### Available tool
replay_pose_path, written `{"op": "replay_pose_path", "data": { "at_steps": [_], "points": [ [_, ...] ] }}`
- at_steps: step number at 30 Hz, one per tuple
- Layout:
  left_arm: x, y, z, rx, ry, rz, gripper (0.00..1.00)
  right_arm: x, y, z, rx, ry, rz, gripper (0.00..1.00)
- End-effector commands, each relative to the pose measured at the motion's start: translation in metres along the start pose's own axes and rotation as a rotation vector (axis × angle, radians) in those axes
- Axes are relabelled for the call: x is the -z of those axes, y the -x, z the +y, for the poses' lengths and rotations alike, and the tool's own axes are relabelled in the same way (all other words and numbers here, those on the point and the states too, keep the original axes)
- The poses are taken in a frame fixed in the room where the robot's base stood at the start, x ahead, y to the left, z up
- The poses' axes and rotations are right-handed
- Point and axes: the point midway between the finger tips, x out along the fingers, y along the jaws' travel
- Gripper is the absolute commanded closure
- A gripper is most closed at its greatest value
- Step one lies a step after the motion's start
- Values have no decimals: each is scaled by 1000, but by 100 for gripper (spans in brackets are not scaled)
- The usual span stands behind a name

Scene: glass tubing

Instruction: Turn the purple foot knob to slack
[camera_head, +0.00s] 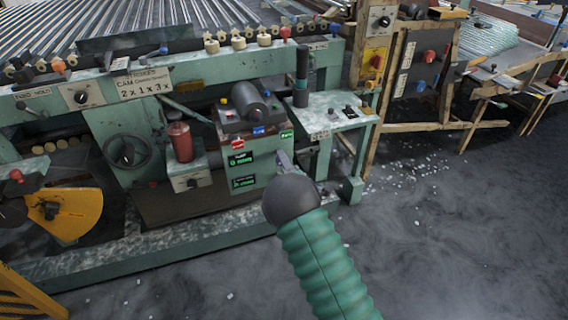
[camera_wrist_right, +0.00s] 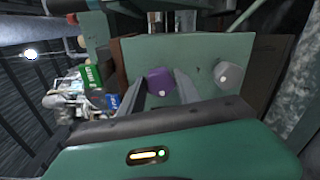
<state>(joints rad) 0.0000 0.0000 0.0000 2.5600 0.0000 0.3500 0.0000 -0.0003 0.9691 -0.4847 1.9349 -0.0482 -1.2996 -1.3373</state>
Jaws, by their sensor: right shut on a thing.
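The purple foot knob (camera_wrist_right: 160,82) shows in the right wrist view on a green panel (camera_wrist_right: 135,52), between the two fingers of my right gripper (camera_wrist_right: 162,90). The fingers are shut on the knob, one on each side. A white mark shows on its face. In the head view my right gripper (camera_head: 284,160) reaches the right side of the green control box (camera_head: 255,160), and the purple knob is hidden there. My left gripper is not in view.
A grey knob (camera_wrist_right: 227,73) sits on the same panel beside the purple one. A red bottle (camera_head: 180,141) stands on a small shelf left of the box. A green side table (camera_head: 325,108) is close on the right. Glass bits lie on the open floor.

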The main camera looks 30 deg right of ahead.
Motion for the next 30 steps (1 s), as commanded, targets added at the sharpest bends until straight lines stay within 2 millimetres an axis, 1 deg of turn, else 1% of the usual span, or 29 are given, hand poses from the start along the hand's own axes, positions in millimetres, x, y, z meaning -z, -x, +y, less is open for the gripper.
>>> {"op": "replay_pose_path", "data": {
  "at_steps": [1,15,24,30],
  "points": [
    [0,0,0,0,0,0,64,4,2,-5,13,45,9,100],
    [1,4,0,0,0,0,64,5,2,-7,15,466,14,100],
    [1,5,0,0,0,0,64,5,2,-8,16,635,15,100],
    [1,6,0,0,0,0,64,5,2,-9,17,685,15,100]
  ]
}}
